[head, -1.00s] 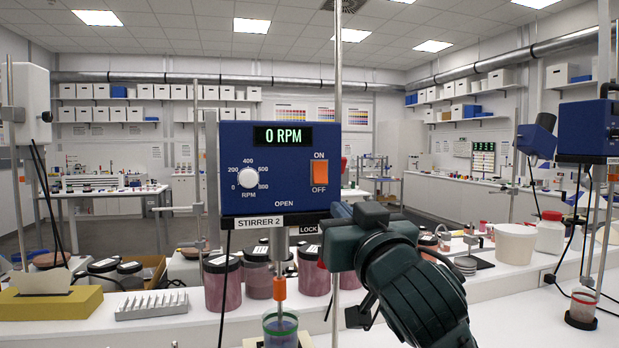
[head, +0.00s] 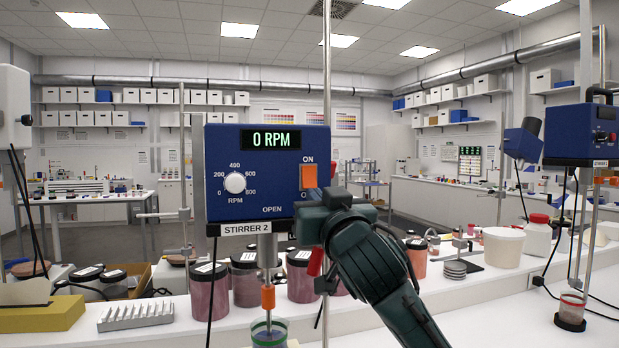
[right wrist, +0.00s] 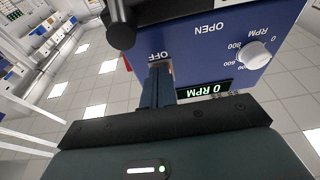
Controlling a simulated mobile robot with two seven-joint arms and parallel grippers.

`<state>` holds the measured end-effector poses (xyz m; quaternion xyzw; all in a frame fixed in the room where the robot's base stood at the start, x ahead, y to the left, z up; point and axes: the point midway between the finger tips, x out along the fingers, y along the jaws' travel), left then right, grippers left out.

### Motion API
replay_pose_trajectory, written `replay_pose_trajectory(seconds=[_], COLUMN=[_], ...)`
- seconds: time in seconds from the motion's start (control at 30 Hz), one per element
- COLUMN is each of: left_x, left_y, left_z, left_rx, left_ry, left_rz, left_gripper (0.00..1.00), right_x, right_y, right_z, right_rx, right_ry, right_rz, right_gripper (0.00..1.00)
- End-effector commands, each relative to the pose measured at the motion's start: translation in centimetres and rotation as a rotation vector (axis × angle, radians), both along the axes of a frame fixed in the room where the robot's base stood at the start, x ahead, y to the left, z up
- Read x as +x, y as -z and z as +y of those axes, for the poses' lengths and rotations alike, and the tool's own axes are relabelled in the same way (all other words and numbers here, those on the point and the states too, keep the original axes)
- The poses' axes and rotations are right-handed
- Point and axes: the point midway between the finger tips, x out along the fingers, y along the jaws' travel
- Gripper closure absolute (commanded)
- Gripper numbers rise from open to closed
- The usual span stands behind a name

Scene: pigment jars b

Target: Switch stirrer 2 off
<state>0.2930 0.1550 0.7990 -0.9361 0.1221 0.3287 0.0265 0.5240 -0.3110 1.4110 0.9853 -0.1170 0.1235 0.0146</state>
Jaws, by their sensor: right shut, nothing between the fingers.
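Stirrer 2 is a blue box (head: 222,150) with a "STIRRER 2" label. Its display (head: 276,139) reads 0 RPM, and it also shows in the right wrist view (right wrist: 231,89). The orange ON/OFF rocker switch (head: 309,175) is on its right side. The white RPM dial (head: 235,183) is to the left. My right gripper (head: 322,205) is shut and empty, at the lower end of the switch, covering most of the OFF label. In the right wrist view its fingertips (right wrist: 160,70) are at the switch, just by the word OFF; contact is unclear. My left gripper is out of view.
The stirrer's shaft with an orange coupling (head: 268,297) runs down into a beaker (head: 268,334). Jars of reddish pigment (head: 210,290) stand behind on the white bench. A metal rod (head: 326,80) rises beside the box. Another blue stirrer (head: 575,135) stands at the right.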

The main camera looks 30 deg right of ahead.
Motion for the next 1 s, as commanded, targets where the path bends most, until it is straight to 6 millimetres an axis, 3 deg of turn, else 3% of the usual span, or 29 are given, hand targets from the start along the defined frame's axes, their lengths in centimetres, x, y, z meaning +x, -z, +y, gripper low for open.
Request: replay_pose_trajectory(seconds=[0.8,1.0], left_x=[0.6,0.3], left_y=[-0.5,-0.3], left_z=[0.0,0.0], left_rx=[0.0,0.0], left_ry=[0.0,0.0], left_rz=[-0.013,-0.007], left_gripper=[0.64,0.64], right_x=[1.1,0.1], right_y=[0.0,-0.1], right_z=[-0.3,0.0], right_rx=[0.001,0.0], right_ry=[0.0,-0.002], right_rz=[-0.001,-0.003], right_gripper=[1.0,1.0])
